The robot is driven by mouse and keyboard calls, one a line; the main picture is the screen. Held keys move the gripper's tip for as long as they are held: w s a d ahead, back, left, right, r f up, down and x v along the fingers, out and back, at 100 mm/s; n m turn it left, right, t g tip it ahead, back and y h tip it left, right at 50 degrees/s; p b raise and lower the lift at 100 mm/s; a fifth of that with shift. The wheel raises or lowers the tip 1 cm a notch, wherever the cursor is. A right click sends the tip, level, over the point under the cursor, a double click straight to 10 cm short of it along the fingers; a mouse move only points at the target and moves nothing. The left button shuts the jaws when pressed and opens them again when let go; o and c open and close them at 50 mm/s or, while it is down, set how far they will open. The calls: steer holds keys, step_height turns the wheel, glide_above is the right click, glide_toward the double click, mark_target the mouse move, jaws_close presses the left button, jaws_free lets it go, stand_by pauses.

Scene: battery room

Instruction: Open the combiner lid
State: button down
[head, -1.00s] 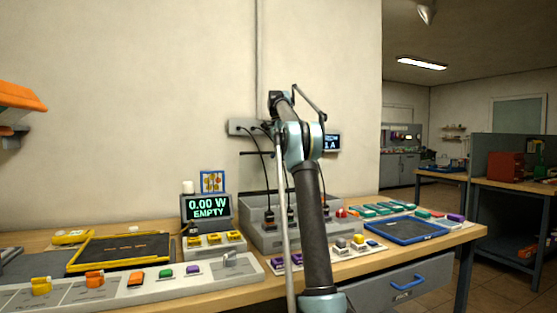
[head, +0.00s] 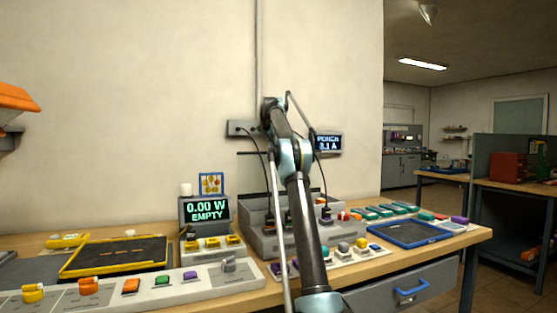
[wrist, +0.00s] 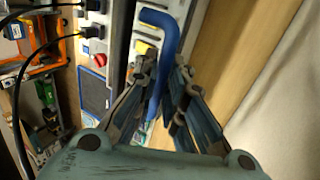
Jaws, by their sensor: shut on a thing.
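The combiner looks like the grey box (head: 262,243) on the bench, with black plugs and cables on it; my arm covers its middle. A raised grey part runs along its back, but I cannot tell how far the lid is open. In the wrist view a bent blue handle (wrist: 168,42) lies between the fingers of my gripper (wrist: 163,80), which is shut on it. The handle stands over a pale grey strip (wrist: 118,45), apparently part of the combiner. My gripper is hidden behind my arm in the head view.
A screen (head: 207,210) reads 0.00 W EMPTY. A yellow-rimmed tray (head: 66,270) lies at left and a blue tray (head: 402,234) at right. Switch rows stand in front. The wall with a socket strip (head: 238,129) and display (head: 328,143) is close behind. A drawer has a blue handle (head: 411,292).

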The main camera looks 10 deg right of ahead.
steer(key=shift+r, duration=0.1)
steer(key=c, duration=1.7)
jaws_free()
steer(key=shift+s+r, duration=0.1)
steer(key=shift+s, duration=0.05)
steer(key=shift+o, duration=0.2)
